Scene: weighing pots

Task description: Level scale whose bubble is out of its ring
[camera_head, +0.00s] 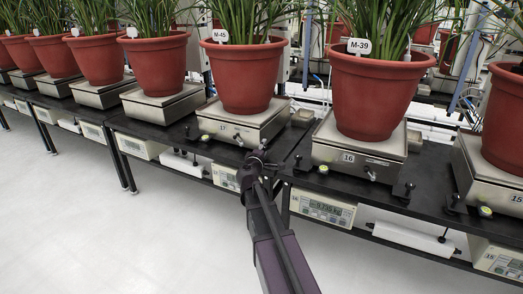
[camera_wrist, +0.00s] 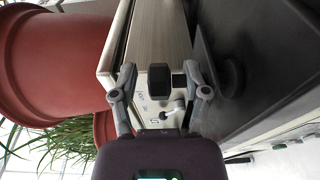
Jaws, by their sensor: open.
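My gripper (camera_head: 260,154) is open at the front right corner of scale 17 (camera_head: 232,131), which carries the red pot labelled M-45 (camera_head: 245,75). In the wrist view my two fingers (camera_wrist: 161,85) stand apart in front of a brushed metal scale body (camera_wrist: 162,35). A dark blocky part (camera_wrist: 159,75) shows between them; I cannot tell if it is touched. A yellow-green round level (camera_head: 205,138) sits at the front left of scale 17. Scale 16 (camera_head: 350,157) has a similar level (camera_head: 323,169) at its front left. The bubbles are too small to read.
Pot M-39 (camera_head: 372,95) stands on scale 16, and scale 15 (camera_head: 490,180) is at the right edge. More potted scales line the black bench (camera_head: 290,165) to the left. Display boxes (camera_head: 322,208) hang below its front edge. The pale floor in front is clear.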

